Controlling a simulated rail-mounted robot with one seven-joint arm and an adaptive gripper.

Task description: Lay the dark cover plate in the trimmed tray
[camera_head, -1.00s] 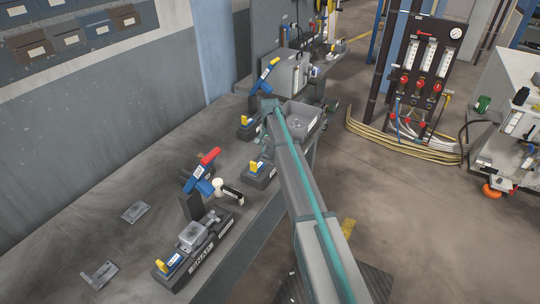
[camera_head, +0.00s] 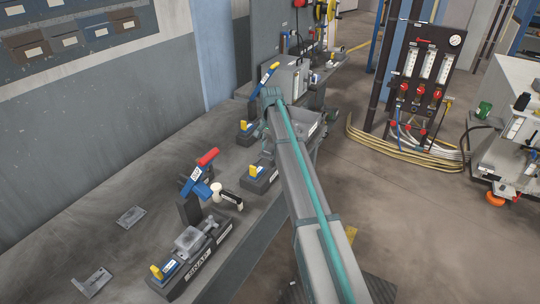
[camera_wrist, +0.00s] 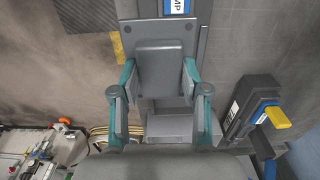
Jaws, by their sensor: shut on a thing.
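In the wrist view my gripper (camera_wrist: 159,68) has its two teal fingers closed on the raised middle of a dark grey plate (camera_wrist: 160,29), which has small holes near its upper corners. I take it for the cover plate. In the head view my arm hides the gripper and plate. A small grey tray-like casting (camera_head: 189,240) sits in the black fixture marked SNAP (camera_head: 200,268); I cannot tell for sure whether it is the trimmed tray. A larger grey open tray (camera_head: 312,128) stands farther back, partly behind my arm.
A red-and-blue toggle clamp (camera_head: 200,170) stands above the SNAP fixture. More fixtures with yellow handles (camera_head: 255,168) line the bench edge. A fixture with a yellow handle (camera_wrist: 277,117) is right of the gripper. Two flat grey pieces (camera_head: 131,216) (camera_head: 93,281) lie on otherwise clear bench.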

